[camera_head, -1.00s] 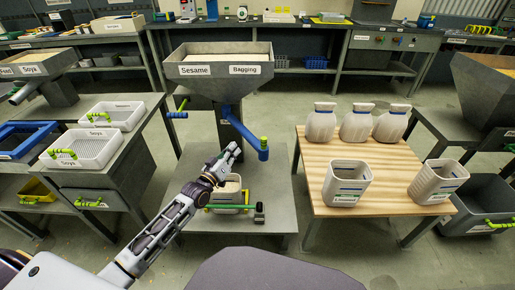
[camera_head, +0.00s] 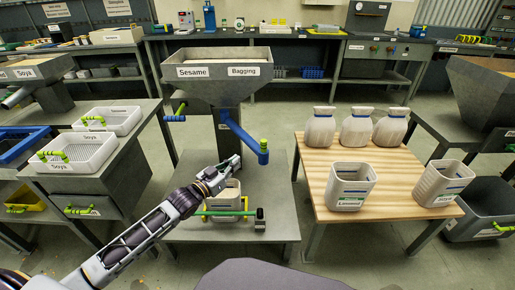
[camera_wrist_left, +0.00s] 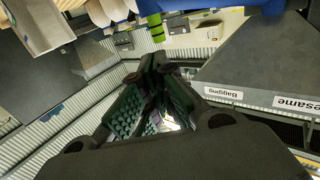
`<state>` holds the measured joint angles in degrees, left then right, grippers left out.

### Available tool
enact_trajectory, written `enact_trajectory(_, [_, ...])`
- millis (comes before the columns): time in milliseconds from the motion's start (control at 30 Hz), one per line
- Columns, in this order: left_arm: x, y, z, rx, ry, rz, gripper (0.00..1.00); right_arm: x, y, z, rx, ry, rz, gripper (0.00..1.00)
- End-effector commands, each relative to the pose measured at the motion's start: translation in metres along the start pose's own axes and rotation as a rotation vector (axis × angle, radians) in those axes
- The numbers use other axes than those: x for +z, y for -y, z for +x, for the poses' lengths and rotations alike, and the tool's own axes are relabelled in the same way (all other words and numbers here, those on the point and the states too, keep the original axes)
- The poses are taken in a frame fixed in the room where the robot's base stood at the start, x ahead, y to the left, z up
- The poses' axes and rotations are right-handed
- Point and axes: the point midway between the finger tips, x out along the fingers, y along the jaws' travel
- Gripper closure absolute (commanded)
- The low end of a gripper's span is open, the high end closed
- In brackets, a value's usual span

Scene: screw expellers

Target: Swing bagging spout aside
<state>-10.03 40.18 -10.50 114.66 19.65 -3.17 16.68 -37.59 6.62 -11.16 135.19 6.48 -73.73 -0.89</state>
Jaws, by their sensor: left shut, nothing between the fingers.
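The sesame hopper (camera_head: 217,88) carries "Sesame" and "Bagging" labels. Its blue bagging spout (camera_head: 240,130) slopes down to the right and ends in a blue cup with a green handle (camera_head: 263,144). The blue and green parts also show at the top of the left wrist view (camera_wrist_left: 147,12). My left gripper (camera_head: 236,161) is shut and empty, to the left of and slightly below the spout's end, apart from it. Its dark fingers fill the middle of the wrist view. My right gripper is not in view.
A pale container (camera_head: 225,200) with a green bar stands on the grey stand (camera_head: 275,205) below my gripper. A second blue spout (camera_head: 175,117) sticks out left of the hopper. A wooden table (camera_head: 320,182) with jugs and open containers stands at the right.

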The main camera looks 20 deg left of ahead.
Motion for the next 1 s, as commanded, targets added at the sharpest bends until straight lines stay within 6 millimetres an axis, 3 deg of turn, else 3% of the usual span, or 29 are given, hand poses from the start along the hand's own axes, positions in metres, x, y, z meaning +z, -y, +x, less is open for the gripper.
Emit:
enact_trajectory(533, [0.0,0.0,0.004,-0.001,0.0,-0.001,1.0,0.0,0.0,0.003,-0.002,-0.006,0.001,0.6])
enact_trajectory(1000, [0.001,0.0,0.029,-0.001,0.0,-0.001,1.0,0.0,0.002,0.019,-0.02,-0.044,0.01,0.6])
